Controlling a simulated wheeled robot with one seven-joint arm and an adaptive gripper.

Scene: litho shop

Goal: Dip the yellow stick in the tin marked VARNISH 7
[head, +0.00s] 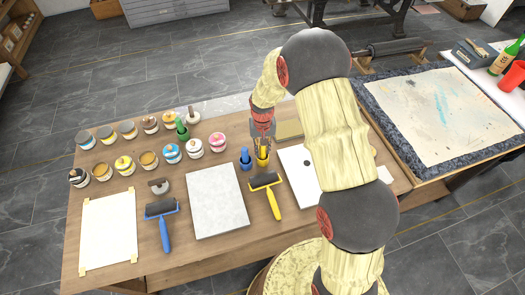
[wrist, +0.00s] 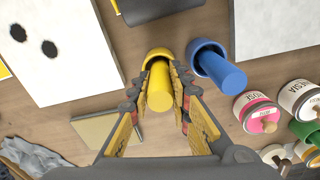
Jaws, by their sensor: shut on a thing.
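My gripper (head: 263,138) is shut on the yellow stick (wrist: 160,88), with one finger on each side of it. The stick's lower end is at the yellow cup (wrist: 157,52), also seen in the head view (head: 263,161); I cannot tell whether it still touches the bottom. Several tins stand in rows at the left of the bench, such as a pink one (head: 217,142) and a blue one (head: 172,153). Their labels are too small to read in the head view, so I cannot tell which is VARNISH 7.
A blue stick (wrist: 225,72) stands in a blue cup (wrist: 204,47) beside the yellow one. A green stick (head: 182,130) stands among the tins. Two rollers (head: 162,209) (head: 266,181), a grey slab (head: 217,200) and white sheets (head: 108,232) cover the front of the bench.

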